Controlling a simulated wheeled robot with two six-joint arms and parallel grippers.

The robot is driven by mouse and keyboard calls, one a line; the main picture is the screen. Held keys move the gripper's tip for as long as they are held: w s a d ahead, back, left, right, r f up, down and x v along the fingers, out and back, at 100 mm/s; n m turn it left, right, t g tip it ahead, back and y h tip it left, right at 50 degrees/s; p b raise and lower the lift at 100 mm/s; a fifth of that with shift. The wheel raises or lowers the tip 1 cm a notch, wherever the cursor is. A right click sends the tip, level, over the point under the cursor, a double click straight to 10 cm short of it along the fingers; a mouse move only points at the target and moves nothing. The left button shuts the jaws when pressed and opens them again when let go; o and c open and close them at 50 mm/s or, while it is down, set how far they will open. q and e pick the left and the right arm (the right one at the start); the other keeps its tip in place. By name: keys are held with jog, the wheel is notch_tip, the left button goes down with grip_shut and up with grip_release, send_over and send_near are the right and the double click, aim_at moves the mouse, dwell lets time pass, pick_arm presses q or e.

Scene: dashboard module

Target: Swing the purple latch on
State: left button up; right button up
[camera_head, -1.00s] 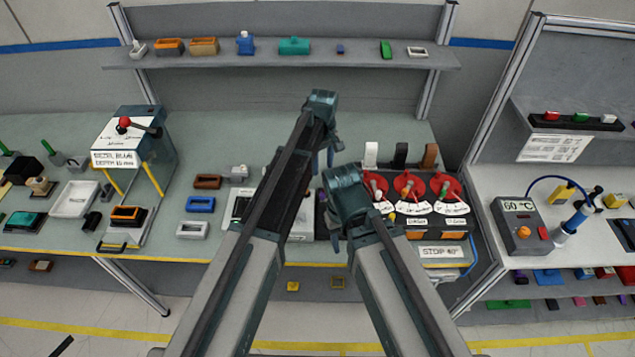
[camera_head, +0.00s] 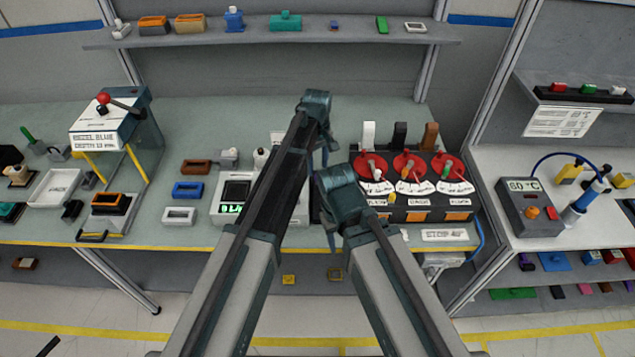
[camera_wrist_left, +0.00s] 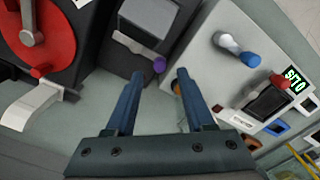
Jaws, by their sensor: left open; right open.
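In the left wrist view, the purple latch shows as a small purple knob (camera_wrist_left: 159,65) at the lower corner of a dark box with a pale plate (camera_wrist_left: 146,22). My left gripper (camera_wrist_left: 158,88) is open; the knob lies just beyond its fingertips, between them in the picture, and nothing is held. In the head view, my left gripper (camera_head: 322,150) points down over the bench's middle, and my arms hide the latch. My right gripper (camera_head: 328,232) is lower and nearer, open, with its fingers partly hidden.
Right of the grippers stands a panel with red dials (camera_head: 409,167). On the left is a white box with a green display (camera_head: 231,209); the wrist view shows its blue-tipped lever (camera_wrist_left: 236,48). Blue (camera_head: 188,191) and white (camera_head: 179,216) frames lie farther left.

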aim_at(317, 176)
pick_arm(q)
notch_tip(317, 176, down, 5)
jog(key=b, duration=0.3)
jog(key=shift+r+b, duration=0.15)
jog(key=shift+b, duration=0.2)
grip_shut()
